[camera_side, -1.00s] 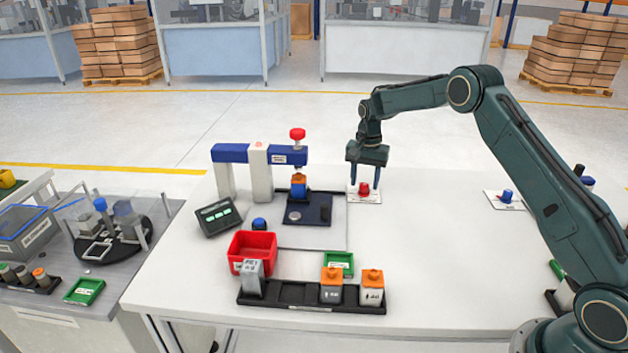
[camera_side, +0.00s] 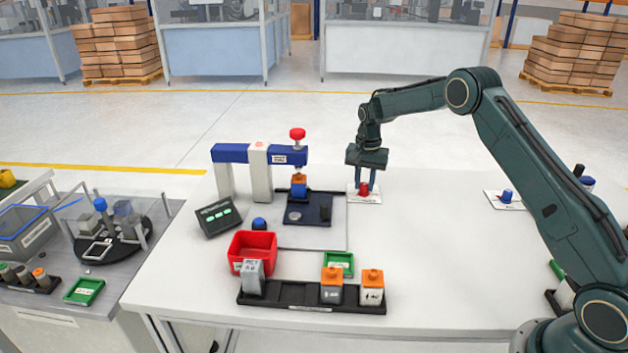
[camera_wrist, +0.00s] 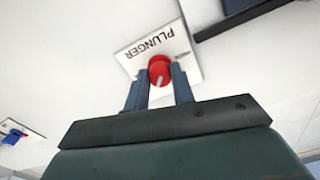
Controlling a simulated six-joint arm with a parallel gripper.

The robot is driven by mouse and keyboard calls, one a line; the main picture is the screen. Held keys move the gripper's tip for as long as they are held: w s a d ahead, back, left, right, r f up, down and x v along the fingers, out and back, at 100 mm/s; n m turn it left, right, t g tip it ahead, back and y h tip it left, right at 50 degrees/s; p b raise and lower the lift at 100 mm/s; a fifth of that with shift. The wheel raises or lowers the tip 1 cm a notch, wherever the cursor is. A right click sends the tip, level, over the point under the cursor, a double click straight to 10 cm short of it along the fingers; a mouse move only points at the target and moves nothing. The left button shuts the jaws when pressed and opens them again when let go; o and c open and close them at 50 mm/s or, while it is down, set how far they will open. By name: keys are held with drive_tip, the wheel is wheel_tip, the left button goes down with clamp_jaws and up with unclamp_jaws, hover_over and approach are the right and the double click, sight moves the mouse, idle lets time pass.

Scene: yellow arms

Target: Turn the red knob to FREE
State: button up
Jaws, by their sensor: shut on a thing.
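The red knob (camera_side: 364,188) sits on a small white label plate (camera_side: 372,197) at the back middle of the table. In the wrist view the knob (camera_wrist: 159,69) has a pale pointer line, and its plate (camera_wrist: 189,62) reads PLUNGER. The word FREE is not visible in either view. My gripper (camera_side: 364,190) points down over the plate. Its two blue-grey fingers are shut on the knob, one on each side; the wrist view shows the gripper (camera_wrist: 160,82) there too.
A blue press frame (camera_side: 232,152) with a red top knob (camera_side: 297,134) stands left of my gripper. A blue knob (camera_side: 507,195) on its own plate lies to the right. A red bin (camera_side: 252,250) and a black rack (camera_side: 290,296) are in front. The table between is clear.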

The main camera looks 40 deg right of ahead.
drive_tip(key=shift+n, duration=0.3)
drive_tip(key=n, duration=1.7)
drive_tip(key=shift+r, duration=0.1)
idle(0.4)
drive_tip(key=o, duration=1)
drive_tip(key=shift+r, duration=0.1)
